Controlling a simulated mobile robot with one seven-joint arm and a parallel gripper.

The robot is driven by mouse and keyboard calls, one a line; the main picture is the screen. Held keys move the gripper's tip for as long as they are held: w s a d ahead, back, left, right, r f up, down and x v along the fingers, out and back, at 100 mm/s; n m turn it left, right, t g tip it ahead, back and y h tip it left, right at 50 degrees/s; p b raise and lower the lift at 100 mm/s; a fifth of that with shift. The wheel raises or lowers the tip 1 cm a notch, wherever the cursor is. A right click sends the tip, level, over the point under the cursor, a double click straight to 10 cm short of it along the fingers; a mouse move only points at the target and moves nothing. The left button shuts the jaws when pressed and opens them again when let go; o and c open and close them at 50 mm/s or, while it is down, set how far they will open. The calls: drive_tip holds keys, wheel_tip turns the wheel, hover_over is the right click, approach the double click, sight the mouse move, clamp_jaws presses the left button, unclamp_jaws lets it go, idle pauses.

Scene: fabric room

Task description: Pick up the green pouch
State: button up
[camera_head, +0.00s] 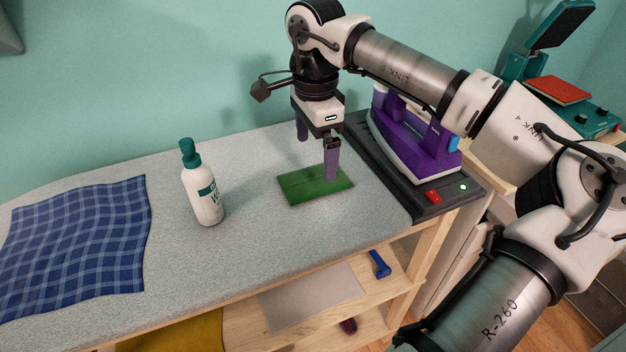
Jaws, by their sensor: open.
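The green pouch (310,187) lies flat on the grey padded tabletop, just left of the iron's dark base. My gripper (318,160) points down above the pouch, with its two purple fingers spread apart and nothing between them. The nearer finger overlaps the pouch's right part in the picture. The farther finger is over the back left side. I cannot tell whether the near fingertip touches the pouch or hovers just above it.
A purple iron (412,135) stands on a dark base (432,200) close on the right. A white bottle with a teal cap (204,190) stands to the left. A blue checked cloth (78,245) lies at far left. The tabletop (250,245) in front is clear.

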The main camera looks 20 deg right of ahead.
sight(320, 177)
drive_tip(key=shift+f, duration=0.6)
drive_tip(key=f, duration=0.2)
drive_tip(key=d+f+p, duration=0.1)
drive_tip(key=f, duration=0.1)
drive_tip(key=shift+w+f, duration=0.1)
drive_tip(key=shift+f, duration=0.45)
drive_tip(key=c, duration=1)
